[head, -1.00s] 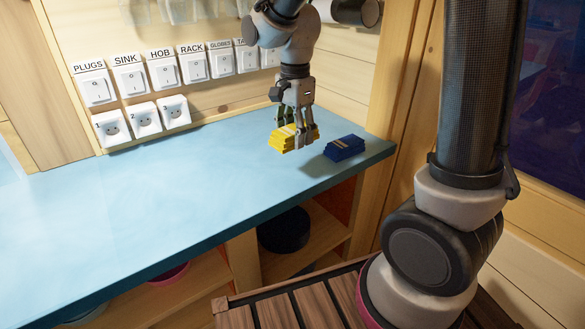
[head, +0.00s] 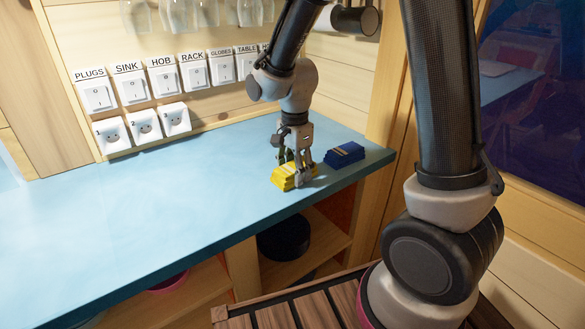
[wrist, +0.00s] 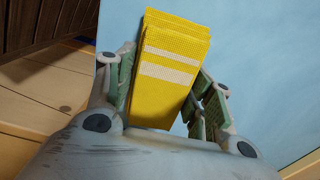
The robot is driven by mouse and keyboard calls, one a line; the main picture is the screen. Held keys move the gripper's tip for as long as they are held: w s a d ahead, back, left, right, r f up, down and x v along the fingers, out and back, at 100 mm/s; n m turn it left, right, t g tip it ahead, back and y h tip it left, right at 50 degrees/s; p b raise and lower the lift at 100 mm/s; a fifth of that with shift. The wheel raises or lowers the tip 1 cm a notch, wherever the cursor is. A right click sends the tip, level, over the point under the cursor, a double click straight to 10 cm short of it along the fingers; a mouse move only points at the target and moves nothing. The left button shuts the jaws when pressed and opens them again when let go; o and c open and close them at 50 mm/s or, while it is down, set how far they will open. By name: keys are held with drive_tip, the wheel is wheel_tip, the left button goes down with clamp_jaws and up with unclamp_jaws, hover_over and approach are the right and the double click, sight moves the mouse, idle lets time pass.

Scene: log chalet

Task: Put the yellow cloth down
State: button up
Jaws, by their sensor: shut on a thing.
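The yellow cloth (head: 284,180) is a folded stack with pale stripes, low at the blue counter near its front edge. My gripper (head: 297,180) points down over it and is shut on it. In the wrist view the yellow cloth (wrist: 168,75) lies between the two green-padded fingers of my gripper (wrist: 163,100). Whether its underside rests on the counter is hard to tell, but it appears at or very near the surface.
A folded blue cloth (head: 345,154) lies on the blue counter (head: 150,210), just right of and behind the yellow one. The counter to the left is clear. Labelled switches (head: 163,78) and sockets (head: 144,125) line the wall behind. Shelves with a dark round thing (head: 285,238) are below.

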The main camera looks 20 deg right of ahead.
drive_tip(key=shift+f, duration=0.2)
drive_tip(key=o, duration=1)
